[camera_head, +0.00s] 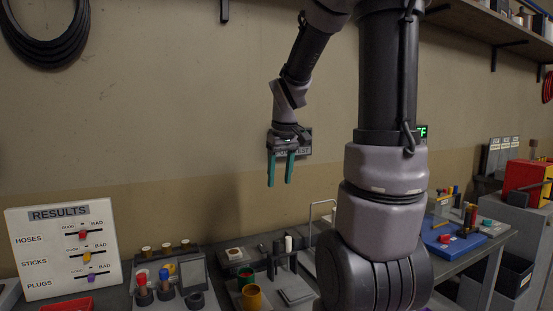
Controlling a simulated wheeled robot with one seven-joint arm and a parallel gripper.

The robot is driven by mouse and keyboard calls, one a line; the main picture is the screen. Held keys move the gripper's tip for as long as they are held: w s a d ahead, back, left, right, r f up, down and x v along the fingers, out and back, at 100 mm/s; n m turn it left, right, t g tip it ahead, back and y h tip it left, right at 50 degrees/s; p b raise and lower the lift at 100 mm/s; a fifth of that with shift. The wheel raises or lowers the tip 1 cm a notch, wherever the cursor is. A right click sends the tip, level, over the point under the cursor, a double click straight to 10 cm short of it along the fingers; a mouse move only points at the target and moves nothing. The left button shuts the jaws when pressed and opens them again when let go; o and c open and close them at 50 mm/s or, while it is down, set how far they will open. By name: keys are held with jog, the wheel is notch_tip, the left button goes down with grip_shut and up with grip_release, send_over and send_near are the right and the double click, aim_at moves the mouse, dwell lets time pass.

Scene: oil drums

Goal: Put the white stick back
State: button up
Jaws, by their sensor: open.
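My gripper (280,182), with two teal fingers pointing down, is open and empty. It hangs in the air in front of the wall, well above the bench. A small upright white stick (288,243) shows on the bench below it, among dark upright posts (270,263). I cannot tell whether the white stick sits in a post or stands behind one. My gripper is apart from it.
A results board (62,245) with sliders stands at the left. A blue tray (455,240) lies at the right. My arm hides the bench's middle right.

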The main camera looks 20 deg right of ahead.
jog(key=s+a+r+m+t+y, duration=0.1)
jog(key=s+a+r+m+t, duration=0.1)
jog(key=s, duration=0.5)
jog(key=s+a+r+m+t+y, duration=0.1)
jog(key=s+a+r+m+t, duration=0.1)
jog(key=s+a+r, duration=0.3)
notch_tip(320, 180, up, 2)
jog(key=shift+s+a+r+m+t, duration=0.2)
jog(key=shift+s+a+m+t, duration=0.1)
jog(key=shift+s+m, duration=0.55)
